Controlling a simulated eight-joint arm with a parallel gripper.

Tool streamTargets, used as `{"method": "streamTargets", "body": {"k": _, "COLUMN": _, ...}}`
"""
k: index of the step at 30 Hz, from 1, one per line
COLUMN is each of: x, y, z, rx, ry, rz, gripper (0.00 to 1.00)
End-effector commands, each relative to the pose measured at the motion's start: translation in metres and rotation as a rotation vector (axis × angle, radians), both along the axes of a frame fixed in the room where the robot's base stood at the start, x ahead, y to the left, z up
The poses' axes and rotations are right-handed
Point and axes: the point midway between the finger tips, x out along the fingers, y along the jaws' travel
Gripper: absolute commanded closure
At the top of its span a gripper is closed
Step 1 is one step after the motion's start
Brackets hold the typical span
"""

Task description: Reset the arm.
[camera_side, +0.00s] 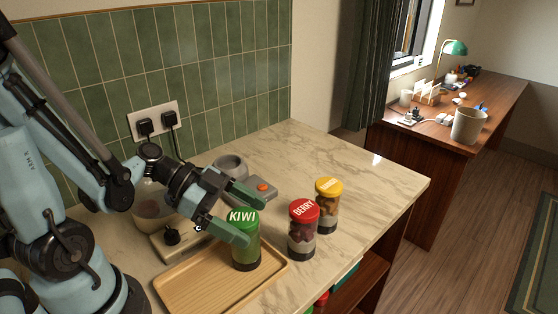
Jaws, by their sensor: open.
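My gripper (254,222) is open, its two green-tipped fingers spread and pointing right over the counter. A jar with a green lid marked KIWI (245,250) stands upright on the right part of a wooden tray (185,291). The fingers are close around the top of this jar, one partly in front of its lid. I cannot tell whether they touch it. My arm comes in from the left.
A red-lidded BERRY jar (302,240) and a yellow-lidded jar (328,212) stand right of the gripper. A grey appliance with an orange button (263,187) and a knobbed appliance (172,238) sit behind. The marble counter (375,180) is clear at the far right.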

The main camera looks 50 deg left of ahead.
Motion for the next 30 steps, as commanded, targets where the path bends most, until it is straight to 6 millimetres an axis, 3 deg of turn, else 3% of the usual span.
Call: {"method": "streamTargets", "body": {"k": 30, "x": -0.051, "y": 0.079, "z": 0.049, "rx": 0.001, "ry": 0.0, "rz": 0.003, "gripper": 0.09}}
